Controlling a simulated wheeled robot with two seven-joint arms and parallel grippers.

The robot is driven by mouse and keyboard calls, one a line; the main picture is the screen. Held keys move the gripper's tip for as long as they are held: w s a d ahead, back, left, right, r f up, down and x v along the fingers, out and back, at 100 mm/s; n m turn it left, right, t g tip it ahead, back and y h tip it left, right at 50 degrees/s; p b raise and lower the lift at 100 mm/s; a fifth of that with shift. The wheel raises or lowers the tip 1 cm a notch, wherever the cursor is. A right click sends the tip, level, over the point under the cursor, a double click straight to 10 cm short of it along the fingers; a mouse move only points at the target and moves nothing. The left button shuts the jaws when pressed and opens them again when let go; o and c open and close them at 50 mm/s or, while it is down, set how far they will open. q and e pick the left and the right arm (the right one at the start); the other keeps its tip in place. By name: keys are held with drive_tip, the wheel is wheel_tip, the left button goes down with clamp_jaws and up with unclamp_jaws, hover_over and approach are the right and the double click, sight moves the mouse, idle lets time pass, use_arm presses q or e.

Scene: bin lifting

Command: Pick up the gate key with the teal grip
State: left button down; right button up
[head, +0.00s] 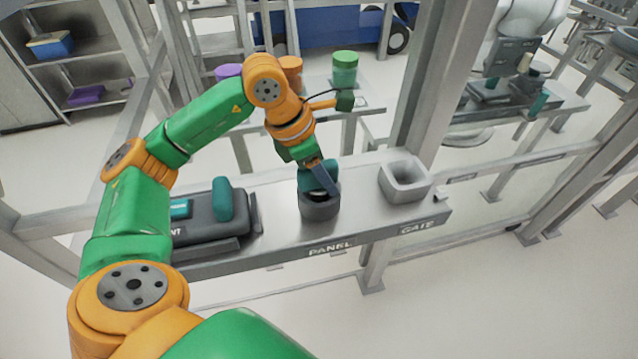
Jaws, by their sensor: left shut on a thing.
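A teal grip (309,180) stands in the dark round holder (319,207) above the PANEL label on the grey bench. My left gripper (323,180) reaches down from above and is shut on this teal grip. The fingers hide part of the grip, and its lower end is hidden inside the holder. The light grey square holder (405,181) above the GATE label looks empty. Another upright teal piece (223,198) stands at the dark unit on the left of the bench. My right gripper is not in view.
The dark unit (207,222) at the bench's left carries a small teal block (180,209). Behind, a table holds a green jar (344,70), an orange jar (290,72) and a purple piece (228,71). A thick grey post (440,75) rises behind the bench, near the square holder.

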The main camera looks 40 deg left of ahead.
use_arm(q)
wheel_tip(320, 180, up, 3)
drive_tip(key=shift+w+f, duration=0.1)
drive_tip(key=shift+w, duration=0.05)
drive_tip(key=s+r, duration=1)
drive_tip(key=s, duration=0.4)
drive_tip(key=shift+s+a, duration=0.15)
drive_tip(key=shift+a, duration=0.05)
drive_tip(key=shift+r, duration=0.1)
wheel_tip(320, 180, up, 6)
drive_tip(key=p, duration=0.6)
